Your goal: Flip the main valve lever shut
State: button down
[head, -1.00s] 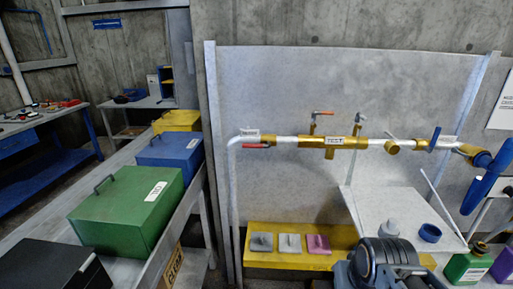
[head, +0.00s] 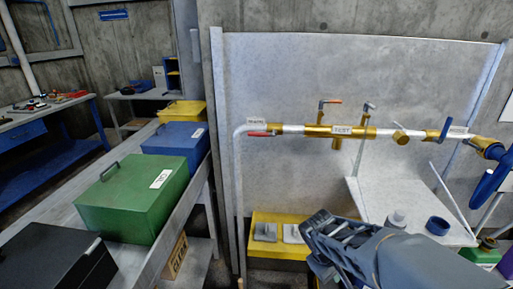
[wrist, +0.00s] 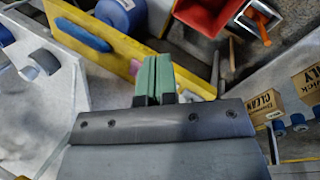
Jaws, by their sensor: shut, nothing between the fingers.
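A pipe runs across the grey panel, with a brass valve (head: 256,144) at its left end under a small white label (head: 256,122), apparently reading MAIN. Its red lever (head: 260,134) lies roughly along the pipe. A second lever with a red tip (head: 332,101) stands above the brass part (head: 341,131) labelled TEST. My gripper (head: 312,222) is below and right of the left valve, well apart from both levers. In the wrist view its green-tipped fingers (wrist: 158,62) are together and empty. No lever shows clearly in the wrist view.
A yellow shelf (head: 262,219) with small pads stands below the pipe, partly hidden by my arm. A white table (head: 375,205) with a blue ring (head: 437,225) is at right. Green (head: 135,200), blue and yellow boxes line the left bench. The panel before the left valve is clear.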

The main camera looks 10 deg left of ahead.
jog(key=w+a+f+n+t+h+b, duration=0.1)
jog(key=w+a+n+t+h, duration=0.2)
jog(key=w+n+t, duration=0.35)
jog(key=w+a+n+t+h, duration=0.4)
jog(key=w+n, duration=0.4)
jog(key=w, duration=0.4)
jog(key=w+a+r+n+t+y, duration=0.2)
jog(key=a+r+n+t+y, duration=0.2)
jog(key=a+n+t+y, duration=0.2)
jog(key=w+a+r+n+t+y, duration=0.3)
jog(key=a+r+n+t+y, duration=0.2)
jog(key=a+n, duration=0.4)
jog(key=shift+w+a+r+t+y+b, duration=0.3)
jog(key=shift+a+t+y, duration=0.2)
jog(key=shift+a+t, duration=0.7)
jog(key=shift+d, duration=0.15)
jog(key=s+r+p+x, duration=0.1)
jog(key=p+x, duration=0.3)
jog(key=x, duration=0.8)
jog(key=shift+r, duration=0.9)
